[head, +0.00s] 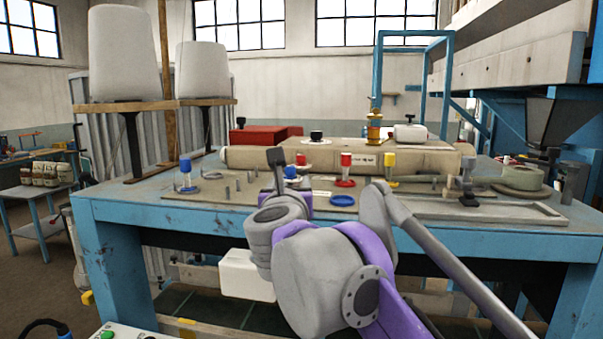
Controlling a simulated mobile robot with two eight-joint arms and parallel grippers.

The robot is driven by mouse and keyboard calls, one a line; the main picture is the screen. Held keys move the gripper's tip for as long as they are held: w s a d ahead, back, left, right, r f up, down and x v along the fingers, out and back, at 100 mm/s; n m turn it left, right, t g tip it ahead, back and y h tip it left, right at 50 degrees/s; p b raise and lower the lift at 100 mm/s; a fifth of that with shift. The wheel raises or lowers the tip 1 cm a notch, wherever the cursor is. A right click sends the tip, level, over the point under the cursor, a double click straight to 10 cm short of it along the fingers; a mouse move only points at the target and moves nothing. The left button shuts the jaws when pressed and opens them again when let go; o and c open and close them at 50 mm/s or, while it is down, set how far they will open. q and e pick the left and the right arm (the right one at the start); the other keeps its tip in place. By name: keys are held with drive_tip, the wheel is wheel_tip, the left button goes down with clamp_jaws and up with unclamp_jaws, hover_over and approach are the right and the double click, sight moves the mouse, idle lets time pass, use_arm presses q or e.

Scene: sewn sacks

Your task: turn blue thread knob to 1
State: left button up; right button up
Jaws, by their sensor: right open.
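Two blue knobs show in the head view. Another blue knob (290,172) is nearer the middle, partly hidden by my right gripper. I cannot tell which one is the thread knob, and no dial numbers can be read. My right gripper (280,168) is open, with a dark finger upright just left of the middle blue knob. Whether it touches the knob cannot be told. My left gripper is not in view.
Short metal pegs stand between the blue knobs. A filled sack (250,158) lies behind. Large thread cones (125,55) stand at the left.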

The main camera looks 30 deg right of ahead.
sight(290, 172)
drive_tip(key=shift+w+r, duration=0.1)
drive_tip(key=shift+w, duration=0.25)
drive_tip(key=p+x, duration=0.1)
drive_tip(key=x, duration=0.9)
drive_tip(key=shift+a, duration=0.15)
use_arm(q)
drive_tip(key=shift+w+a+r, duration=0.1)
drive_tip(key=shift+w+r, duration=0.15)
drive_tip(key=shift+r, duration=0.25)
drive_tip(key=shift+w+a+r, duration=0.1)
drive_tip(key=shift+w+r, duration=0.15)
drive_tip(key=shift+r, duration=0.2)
use_arm(e)
clamp_jaws()
